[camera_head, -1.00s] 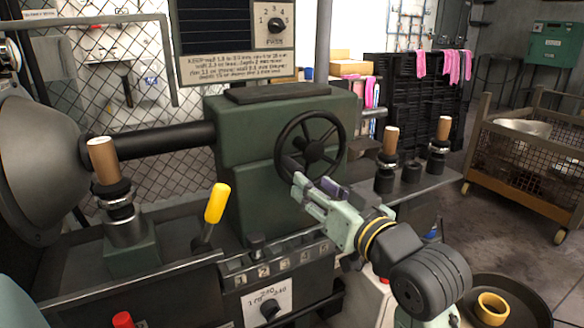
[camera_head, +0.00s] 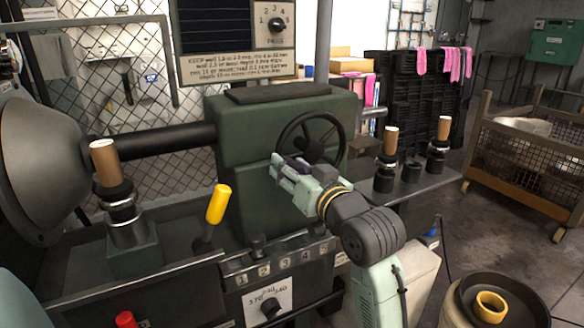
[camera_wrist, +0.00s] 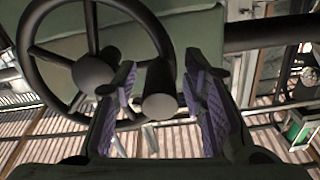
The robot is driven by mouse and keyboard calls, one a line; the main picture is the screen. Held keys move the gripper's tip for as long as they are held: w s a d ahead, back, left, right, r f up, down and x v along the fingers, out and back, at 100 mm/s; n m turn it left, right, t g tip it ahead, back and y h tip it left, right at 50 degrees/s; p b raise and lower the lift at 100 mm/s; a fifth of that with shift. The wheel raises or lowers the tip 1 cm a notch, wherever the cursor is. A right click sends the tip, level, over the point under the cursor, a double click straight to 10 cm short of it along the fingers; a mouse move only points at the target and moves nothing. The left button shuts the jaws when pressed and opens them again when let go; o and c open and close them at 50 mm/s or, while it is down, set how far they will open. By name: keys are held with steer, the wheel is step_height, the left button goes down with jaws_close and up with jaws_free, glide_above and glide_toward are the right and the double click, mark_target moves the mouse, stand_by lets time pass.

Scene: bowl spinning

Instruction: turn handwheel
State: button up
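The black handwheel (camera_head: 311,138) stands on the right part of the green machine housing, partly hidden behind my gripper in the head view. It has a dark rim, spokes and a round hub, and fills the left of the wrist view (camera_wrist: 94,72). A knob-like handle (camera_wrist: 160,103) sticks out near its rim. My gripper (camera_head: 284,168) is at the lower left of the wheel. In the wrist view my gripper (camera_wrist: 162,75) is open, with its purple-padded fingers on either side of the handle. A gap shows between the handle and the right finger; contact at the left finger is unclear.
A yellow-handled lever (camera_head: 217,204) rises left of my gripper. Brown-topped posts (camera_head: 390,141) stand on the right bench. A large dark bowl form (camera_head: 42,150) is at the left.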

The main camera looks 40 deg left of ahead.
jaws_close()
stand_by(0.6)
